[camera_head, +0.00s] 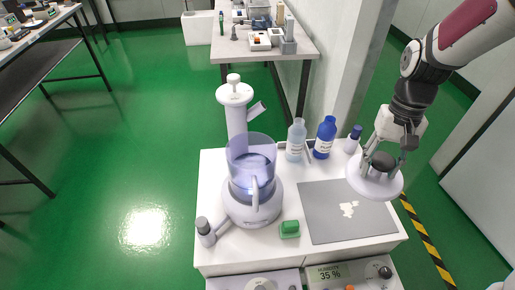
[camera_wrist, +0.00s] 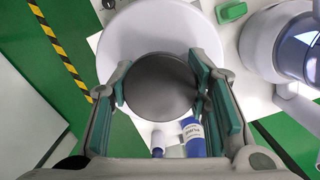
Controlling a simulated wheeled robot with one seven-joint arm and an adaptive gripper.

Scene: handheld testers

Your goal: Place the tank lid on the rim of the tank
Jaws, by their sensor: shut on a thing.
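The tank lid (camera_head: 376,184) is a white disc with a dark round knob (camera_head: 383,160). My gripper (camera_head: 383,150) is shut on the knob and holds the lid over the right edge of the white bench. In the wrist view the lid (camera_wrist: 120,35) fills the upper middle, with the knob (camera_wrist: 160,86) between the green finger pads of my gripper (camera_wrist: 162,88). The tank (camera_head: 252,165) is a clear bluish cylinder on a white base, left of the lid. The rim (camera_head: 250,140) is open at the top. The tank also shows at the wrist view's right edge (camera_wrist: 300,50).
A clear bottle (camera_head: 296,142), a blue bottle (camera_head: 325,138) and a small blue-capped bottle (camera_head: 353,139) stand at the bench's back. A grey mat (camera_head: 335,225) with white bits lies in front. A green block (camera_head: 289,229) sits near the tank. A white column (camera_head: 236,110) rises behind the tank.

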